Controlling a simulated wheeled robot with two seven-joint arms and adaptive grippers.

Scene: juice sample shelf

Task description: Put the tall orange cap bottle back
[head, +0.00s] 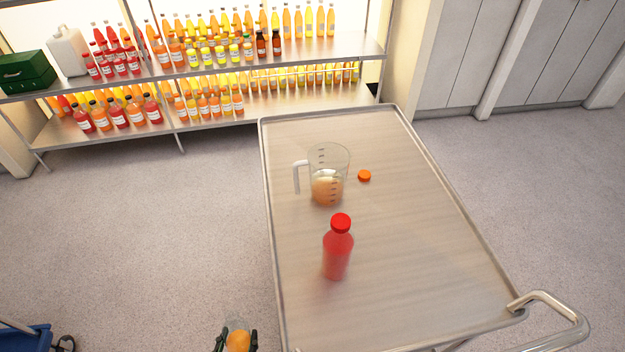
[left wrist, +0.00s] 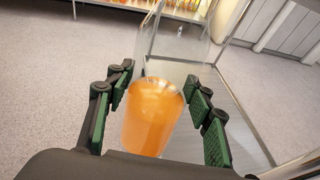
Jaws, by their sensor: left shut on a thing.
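My left gripper (head: 237,340) is at the bottom edge of the head view, left of the cart. It is shut on a clear bottle of orange juice (head: 238,342), and no cap shows on it. In the left wrist view the orange bottle (left wrist: 154,115) stands between the green-padded fingers (left wrist: 160,105); its base is hidden. An orange cap (head: 364,175) lies loose on the cart, right of a clear measuring jug (head: 328,160) with some orange liquid. A red bottle with a red cap (head: 338,253) stands upright in front of the jug. My right gripper is not in view.
The metal cart (head: 440,250) has free room on its right side. A two-level shelf (head: 320,55) at the back left holds rows of red, orange and yellow bottles. A green box (head: 25,70) and white canister (head: 68,50) sit at its left end. A blue object (head: 25,338) is bottom left.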

